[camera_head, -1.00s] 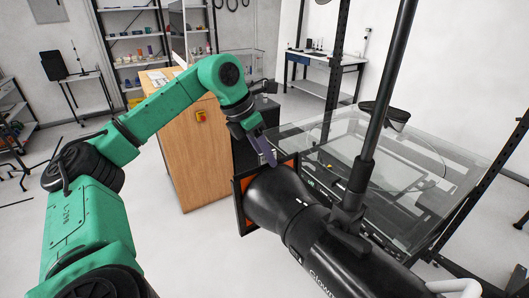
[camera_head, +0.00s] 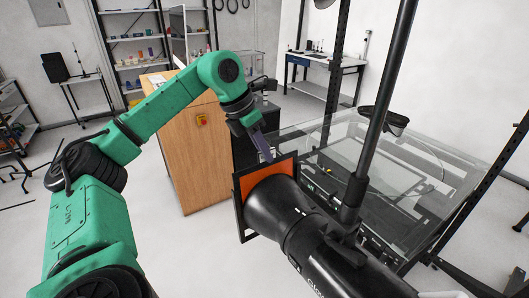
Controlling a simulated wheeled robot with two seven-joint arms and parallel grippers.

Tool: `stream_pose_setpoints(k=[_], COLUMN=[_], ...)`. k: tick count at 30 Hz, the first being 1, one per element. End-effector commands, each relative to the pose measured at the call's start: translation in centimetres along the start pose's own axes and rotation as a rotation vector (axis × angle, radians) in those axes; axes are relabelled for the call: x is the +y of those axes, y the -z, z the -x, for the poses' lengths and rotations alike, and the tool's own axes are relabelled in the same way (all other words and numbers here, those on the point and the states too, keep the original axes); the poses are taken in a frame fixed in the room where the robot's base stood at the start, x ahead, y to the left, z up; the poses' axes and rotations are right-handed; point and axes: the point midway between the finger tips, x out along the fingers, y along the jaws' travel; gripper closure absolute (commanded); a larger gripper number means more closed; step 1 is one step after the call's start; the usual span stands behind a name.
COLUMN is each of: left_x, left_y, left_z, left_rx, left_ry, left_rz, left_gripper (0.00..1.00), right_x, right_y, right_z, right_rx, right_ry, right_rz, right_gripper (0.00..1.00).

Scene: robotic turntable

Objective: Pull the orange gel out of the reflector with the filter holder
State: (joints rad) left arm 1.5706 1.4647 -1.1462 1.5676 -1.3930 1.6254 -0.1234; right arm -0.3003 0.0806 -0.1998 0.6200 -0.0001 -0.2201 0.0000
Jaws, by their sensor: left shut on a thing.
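The filter holder (camera_head: 238,207) is a square dark frame at the front of the black reflector (camera_head: 272,207). The orange gel (camera_head: 262,184) shows inside the frame, above and left of the reflector's rim. The reflector belongs to a black studio lamp (camera_head: 325,255) that runs to the bottom edge on a dark stand pole. My left gripper (camera_head: 265,154) comes down from above and is shut on the holder's upper edge; the exact contact is small and partly hidden. The lower right part of the frame is hidden behind the reflector. My right gripper is not in view.
A turntable with a clear disc and glass top (camera_head: 420,165) stands right of the lamp. A wooden cabinet (camera_head: 195,150) stands behind my left arm. The stand pole (camera_head: 385,90) rises right of the holder. Floor left of the holder is clear.

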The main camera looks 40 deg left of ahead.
Motion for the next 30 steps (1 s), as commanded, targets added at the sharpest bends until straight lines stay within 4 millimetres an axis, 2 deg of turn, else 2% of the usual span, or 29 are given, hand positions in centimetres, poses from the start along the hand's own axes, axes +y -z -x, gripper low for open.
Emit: stream_pose_setpoints(k=[15,30], left_x=[0.0,0.0], left_y=[-1.0,-2.0], left_z=[2.5,4.7], left_rx=[-0.001,-0.002], left_ry=[0.0,-0.001], left_rz=[0.0,0.0], left_gripper=[1.0,1.0], right_x=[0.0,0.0], right_y=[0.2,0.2], right_z=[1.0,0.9], right_rx=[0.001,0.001], right_ry=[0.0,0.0], right_rz=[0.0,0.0], right_gripper=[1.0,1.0])
